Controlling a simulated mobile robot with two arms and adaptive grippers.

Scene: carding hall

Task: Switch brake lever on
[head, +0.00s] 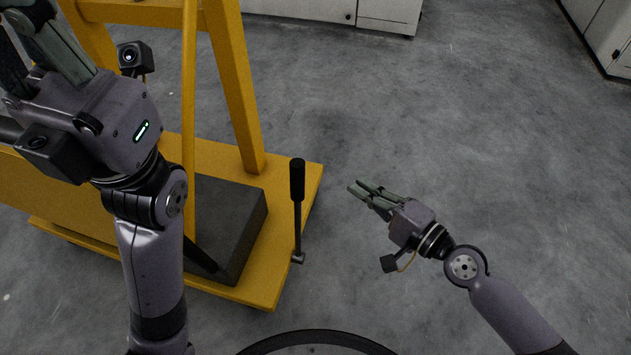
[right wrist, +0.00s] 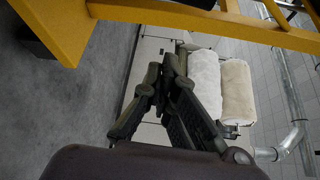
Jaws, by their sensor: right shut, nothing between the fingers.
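The brake lever (head: 298,215) stands upright at the right edge of the yellow machine base, with a black grip (head: 297,180) on a thin dark rod and a small pivot at its foot. My right gripper (head: 354,187) is shut and empty, to the right of the grip in the head view and apart from it. Its dark fingers also show in the right wrist view (right wrist: 167,62); the lever does not show there. My left gripper (head: 25,25) is at the upper left in front of the yellow frame; its fingertips are partly out of view.
A yellow frame (head: 232,90) rises from a yellow base (head: 300,180) carrying a dark block (head: 240,215). Grey floor right of the lever is clear. White cabinets (head: 390,12) stand behind. White (right wrist: 205,85) and cream rolls (right wrist: 237,90) show in the right wrist view.

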